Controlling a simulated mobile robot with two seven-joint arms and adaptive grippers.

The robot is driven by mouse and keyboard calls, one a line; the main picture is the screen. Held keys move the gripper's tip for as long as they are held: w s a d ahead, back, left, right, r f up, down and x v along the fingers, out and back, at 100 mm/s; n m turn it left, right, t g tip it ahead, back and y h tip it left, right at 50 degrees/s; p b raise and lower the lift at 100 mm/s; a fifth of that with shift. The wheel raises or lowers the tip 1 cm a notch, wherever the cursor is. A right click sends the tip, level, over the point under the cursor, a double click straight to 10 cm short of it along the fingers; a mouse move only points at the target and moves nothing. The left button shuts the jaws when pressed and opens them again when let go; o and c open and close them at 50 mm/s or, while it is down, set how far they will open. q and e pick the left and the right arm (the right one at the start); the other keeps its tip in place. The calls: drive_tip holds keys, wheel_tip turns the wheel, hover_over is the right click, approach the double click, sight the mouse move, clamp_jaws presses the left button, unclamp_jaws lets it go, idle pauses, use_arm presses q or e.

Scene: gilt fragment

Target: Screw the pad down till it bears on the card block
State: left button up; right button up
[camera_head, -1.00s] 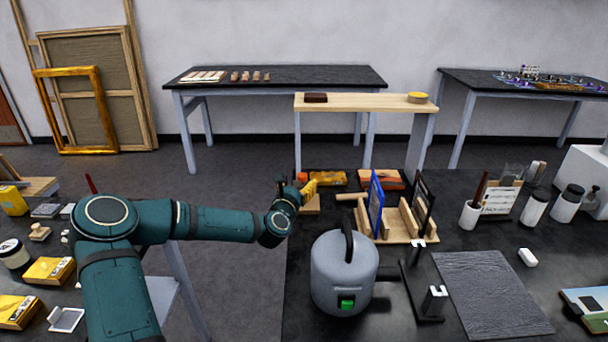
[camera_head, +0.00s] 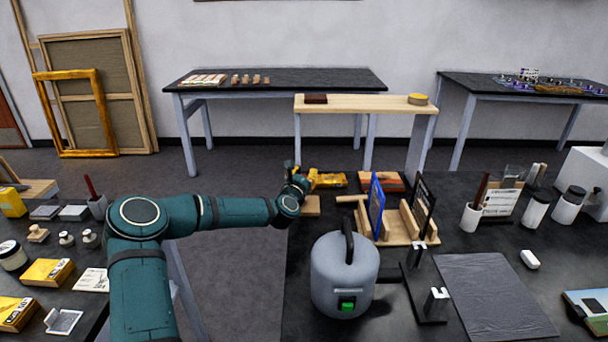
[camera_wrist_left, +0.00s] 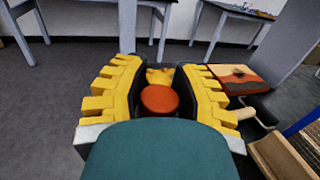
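In the left wrist view a round orange-red knob (camera_wrist_left: 160,100) sits between the two yellow fingers of my left gripper (camera_wrist_left: 161,88). The dark finger pads flank it closely on both sides. I cannot tell whether they touch it. In the head view my left gripper (camera_head: 298,178) is at the back left of the dark bench, by a pale wooden block (camera_head: 311,205). The pad and the card block cannot be made out; the gripper covers that spot. My right gripper is not in view.
A wooden rack (camera_head: 408,232) with blue and black upright frames stands right of the gripper. An orange-topped box (camera_head: 382,181) lies behind it. A grey canister (camera_head: 343,275) stands in front. A grey mat (camera_head: 495,295) lies farther right.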

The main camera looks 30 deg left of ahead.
use_arm(q)
clamp_jaws()
drive_tip(key=shift+w+f, duration=0.1)
drive_tip(key=shift+f+h, duration=0.1)
drive_tip(key=shift+h, duration=0.2)
